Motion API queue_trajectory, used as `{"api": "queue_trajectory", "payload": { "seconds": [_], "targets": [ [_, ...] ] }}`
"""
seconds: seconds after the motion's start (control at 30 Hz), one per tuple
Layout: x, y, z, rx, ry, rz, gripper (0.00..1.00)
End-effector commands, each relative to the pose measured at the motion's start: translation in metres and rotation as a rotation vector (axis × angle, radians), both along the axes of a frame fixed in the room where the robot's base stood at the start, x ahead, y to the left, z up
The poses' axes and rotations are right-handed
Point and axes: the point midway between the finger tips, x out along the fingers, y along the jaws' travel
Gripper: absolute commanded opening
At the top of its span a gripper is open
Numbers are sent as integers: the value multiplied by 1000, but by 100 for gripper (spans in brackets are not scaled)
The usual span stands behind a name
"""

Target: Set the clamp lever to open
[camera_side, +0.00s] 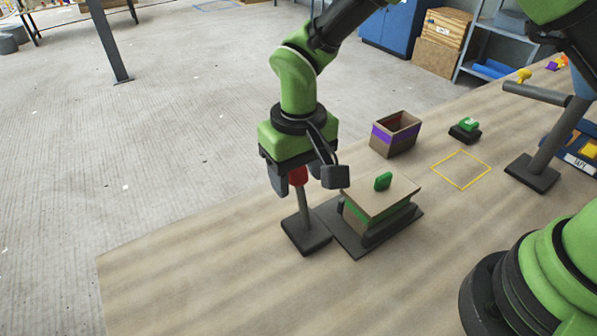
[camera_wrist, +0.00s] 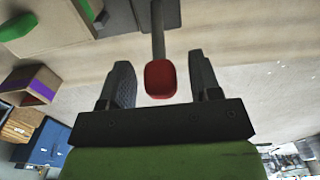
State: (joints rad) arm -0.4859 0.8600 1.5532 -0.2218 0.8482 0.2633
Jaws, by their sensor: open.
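The clamp lever (camera_side: 304,207) is a grey rod with a red end (camera_side: 297,175), standing roughly upright on a dark base (camera_side: 306,235). My gripper (camera_side: 308,180) points down above that base, with the red end between its two dark fingers. In the wrist view, the red end (camera_wrist: 160,79) lies between the open fingers (camera_wrist: 163,82), with a gap on both sides. The rod runs away from it to the top of the picture. Beside the lever, a box with a flat lid (camera_side: 395,195) and green knob (camera_side: 383,181) sits on a dark plate (camera_side: 349,238).
An open box with a purple band (camera_side: 380,136) stands behind the lidded box. A green-topped dark object (camera_side: 465,129) and a yellow outlined square (camera_side: 460,169) lie to the right. A grey stand (camera_side: 533,171) is farther right. The table's front-left area is clear.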

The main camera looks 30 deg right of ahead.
Motion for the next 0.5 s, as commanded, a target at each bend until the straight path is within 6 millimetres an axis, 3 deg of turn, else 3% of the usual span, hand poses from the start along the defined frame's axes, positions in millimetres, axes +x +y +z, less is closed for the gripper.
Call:
{"api": "queue_trajectory", "payload": {
  "seconds": [0.3,0.37,0.5],
  "targets": [
    [0,0,-4,0,0,0,57],
    [0,0,-4,1,0,0,46],
    [0,0,-4,1,0,0,14]
  ]
}}
